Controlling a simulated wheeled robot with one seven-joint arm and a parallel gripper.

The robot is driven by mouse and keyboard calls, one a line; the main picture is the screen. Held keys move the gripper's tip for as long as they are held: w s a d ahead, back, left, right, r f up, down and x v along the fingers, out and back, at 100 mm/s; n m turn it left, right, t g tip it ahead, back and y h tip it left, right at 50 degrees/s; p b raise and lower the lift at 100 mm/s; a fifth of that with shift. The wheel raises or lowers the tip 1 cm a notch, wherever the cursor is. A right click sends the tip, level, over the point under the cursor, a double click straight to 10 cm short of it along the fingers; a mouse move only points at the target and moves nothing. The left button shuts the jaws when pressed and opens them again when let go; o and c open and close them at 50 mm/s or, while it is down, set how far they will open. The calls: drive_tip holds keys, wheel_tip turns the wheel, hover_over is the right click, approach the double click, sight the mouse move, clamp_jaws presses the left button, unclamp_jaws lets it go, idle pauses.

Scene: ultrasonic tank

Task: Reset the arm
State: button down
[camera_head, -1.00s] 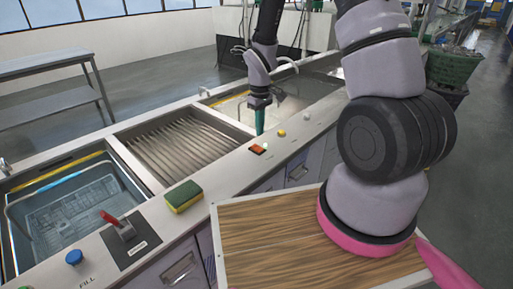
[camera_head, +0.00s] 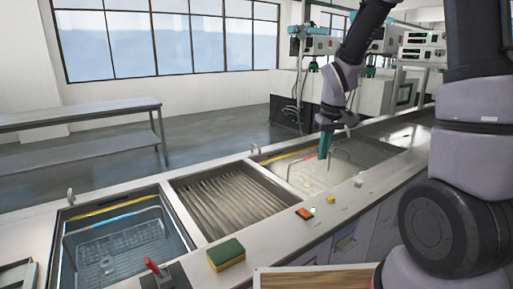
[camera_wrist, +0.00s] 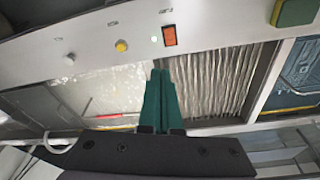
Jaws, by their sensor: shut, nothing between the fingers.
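My gripper (camera_head: 325,145) shows in the head view at the end of my raised arm, above the right-hand tank (camera_head: 345,175). Its green fingers are together with nothing between them. In the wrist view the shut fingers (camera_wrist: 160,85) point toward the counter, in front of the tank and the ribbed drain section (camera_wrist: 215,75). My arm covers the right side of the head view.
A left tank (camera_head: 110,245) holds a wire basket. A ribbed section (camera_head: 230,205) lies between the tanks. A green and yellow sponge (camera_head: 226,254), an orange switch (camera_head: 305,213) and a red lever (camera_head: 155,270) are on the counter. A grey shelf (camera_head: 80,115) stands behind.

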drive_tip(key=s+d+r+m+t+y, duration=0.1)
drive_tip(key=s+d+r+m+t, duration=0.2)
drive_tip(key=s+r, duration=1.4)
wheel_tip(320, 180, up, 4)
drive_tip(key=m+t, duration=0.2)
drive_tip(key=m, duration=0.2)
drive_tip(key=shift+s+m+y, duration=0.3)
drive_tip(key=shift+s, duration=0.1)
